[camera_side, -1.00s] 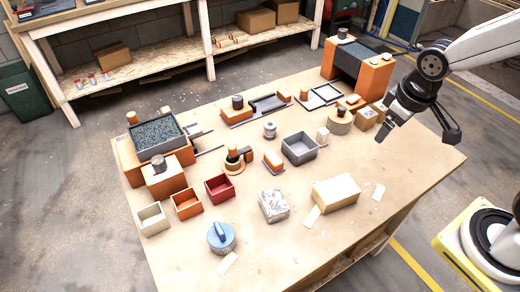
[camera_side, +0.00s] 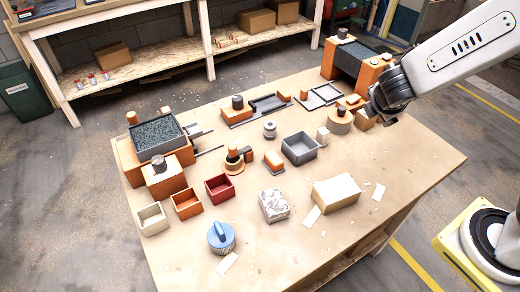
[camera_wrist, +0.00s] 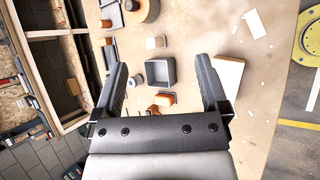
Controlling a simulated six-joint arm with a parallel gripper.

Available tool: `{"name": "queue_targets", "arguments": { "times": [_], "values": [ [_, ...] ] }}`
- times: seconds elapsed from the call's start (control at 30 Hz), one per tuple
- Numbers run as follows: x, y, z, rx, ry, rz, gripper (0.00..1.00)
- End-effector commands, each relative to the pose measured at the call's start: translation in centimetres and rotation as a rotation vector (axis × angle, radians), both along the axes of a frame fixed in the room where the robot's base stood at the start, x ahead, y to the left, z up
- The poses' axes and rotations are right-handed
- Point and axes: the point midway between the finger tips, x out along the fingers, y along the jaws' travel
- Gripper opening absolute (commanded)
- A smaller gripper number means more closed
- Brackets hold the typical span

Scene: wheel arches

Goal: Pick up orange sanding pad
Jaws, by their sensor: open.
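The orange sanding pad (camera_side: 273,160) looks like a small orange block on a grey base, lying near the middle of the table, left of the grey open bin (camera_side: 299,149). In the wrist view the pad (camera_wrist: 165,99) shows just below the grey bin (camera_wrist: 160,72), partly hidden near my gripper's body. My gripper (camera_wrist: 162,67) is open and empty, its two dark fingers spread wide, high above the table. In the side view my gripper (camera_side: 378,108) is at the right rear of the table, well away from the pad; its fingers are hard to make out there.
A wooden block (camera_side: 336,192) and a wrapped pale block (camera_side: 273,205) stand in front of the pad. An orange-knobbed round piece (camera_side: 234,162) stands left of it. Red (camera_side: 220,188) and orange (camera_side: 187,203) bins lie further left. The front right tabletop is mostly clear.

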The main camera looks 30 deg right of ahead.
Motion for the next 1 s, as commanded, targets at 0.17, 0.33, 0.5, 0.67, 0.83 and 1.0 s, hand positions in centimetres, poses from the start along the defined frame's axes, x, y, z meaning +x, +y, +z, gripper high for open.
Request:
{"name": "queue_targets", "arguments": {
  "times": [0.17, 0.33, 0.5, 0.67, 0.83, 1.0],
  "values": [
    [2.1, 1.2, 0.4, -0.156, 0.012, 0.228, 0.94],
    [4.1, 2.9, 0.7, -0.301, 0.015, 0.447, 0.94],
    [5.8, 5.4, 1.0, -0.443, 0.007, 0.666, 0.94],
    [7.2, 8.3, 1.1, -0.575, -0.013, 0.873, 0.94],
    [8.2, 11.6, 1.1, -0.703, -0.043, 1.082, 0.94],
    [8.5, 14.7, 0.9, -0.805, -0.076, 1.255, 0.94]
  ]
}}
